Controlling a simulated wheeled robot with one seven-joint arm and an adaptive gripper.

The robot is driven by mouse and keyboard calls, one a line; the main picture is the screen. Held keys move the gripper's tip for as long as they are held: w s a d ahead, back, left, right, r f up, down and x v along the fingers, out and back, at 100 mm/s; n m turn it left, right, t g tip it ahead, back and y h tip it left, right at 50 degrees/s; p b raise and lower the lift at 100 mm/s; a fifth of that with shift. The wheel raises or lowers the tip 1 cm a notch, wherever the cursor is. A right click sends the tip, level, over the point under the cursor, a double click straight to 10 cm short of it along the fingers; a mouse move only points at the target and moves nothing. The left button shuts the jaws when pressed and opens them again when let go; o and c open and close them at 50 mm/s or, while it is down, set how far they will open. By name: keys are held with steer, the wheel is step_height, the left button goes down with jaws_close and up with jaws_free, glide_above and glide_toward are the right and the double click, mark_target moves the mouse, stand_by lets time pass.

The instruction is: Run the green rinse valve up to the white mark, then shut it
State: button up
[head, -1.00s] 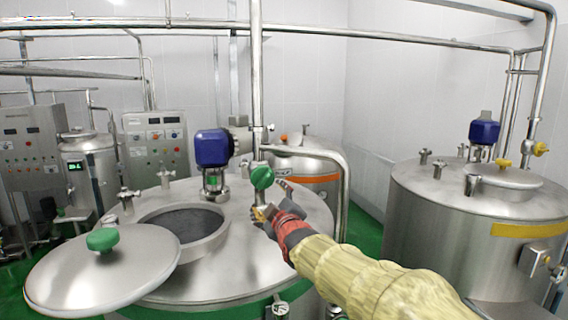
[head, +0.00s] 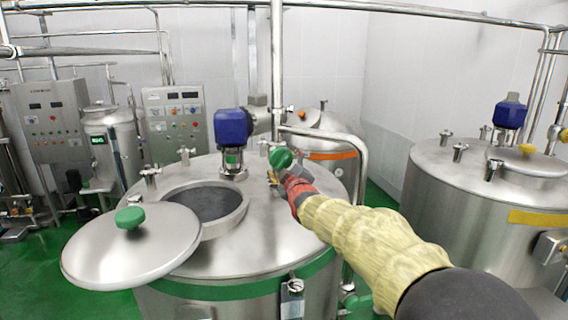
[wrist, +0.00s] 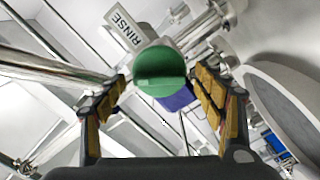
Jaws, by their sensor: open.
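The green rinse valve knob (head: 281,158) is on the upright pipe above the middle tank (head: 260,238). In the wrist view the round green knob (wrist: 160,70) is upper centre, beside a white RINSE label (wrist: 122,30). My gripper (head: 276,182) is just below and beside the knob in the head view. In the wrist view its fingers (wrist: 160,92) are open, one on each side of the knob, with gaps between; I see no contact. The tank's open round hatch (head: 208,203) shows a dark inside. I cannot make out a white mark.
A lid (head: 130,250) with a green knob stands beside the hatch. A blue motor (head: 233,128) stands on the tank, left of the pipe. A bent steel pipe (head: 350,142) is right of the valve. Another tank (head: 470,210) stands at right.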

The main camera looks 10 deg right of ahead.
steer(key=c, duration=0.3)
steer(key=c, duration=0.8)
steer(key=shift+c, duration=0.3)
steer(key=shift+f+m+b, duration=0.1)
steer(key=shift+m+b, duration=0.2)
steer(key=shift+b, duration=0.45)
steer(key=m+b, duration=0.2)
steer(key=b, duration=0.1)
steer(key=shift+f, duration=0.2)
steer(key=m+b, duration=0.1)
steer(key=b, duration=0.2)
steer(key=shift+m, duration=0.4)
steer(key=m+b, duration=0.4)
steer(key=shift+r+b, duration=0.1)
steer(key=shift+b, duration=0.2)
steer(key=shift+r+m+b, duration=0.15)
steer(key=shift+m+b, duration=0.7)
steer(key=shift+m, duration=0.25)
